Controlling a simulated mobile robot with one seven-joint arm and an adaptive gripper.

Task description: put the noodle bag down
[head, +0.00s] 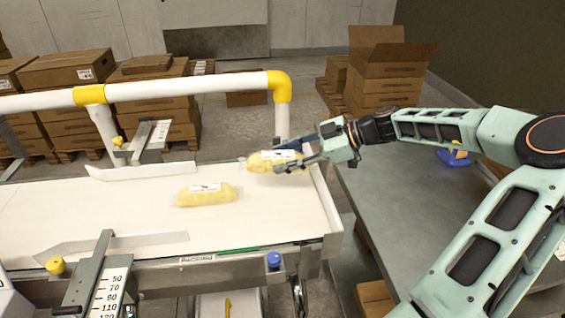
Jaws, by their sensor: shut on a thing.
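My gripper (298,157) reaches in from the right and is shut on a yellow noodle bag (262,162) with a white label. The held bag is over the far right end of the white belt (120,215). I cannot tell whether it touches the belt or hangs a little above it. The fingers cover its right end. A second yellow noodle bag (207,195) with a white label lies flat on the belt, nearer and to the left, apart from the held one.
A white rail with yellow joints (185,87) runs behind the belt. Metal guides (152,140) stand at its left. A raised end wall (326,200) closes the belt's right end. A grey table (385,215) lies right, under my arm. The belt's left part is clear.

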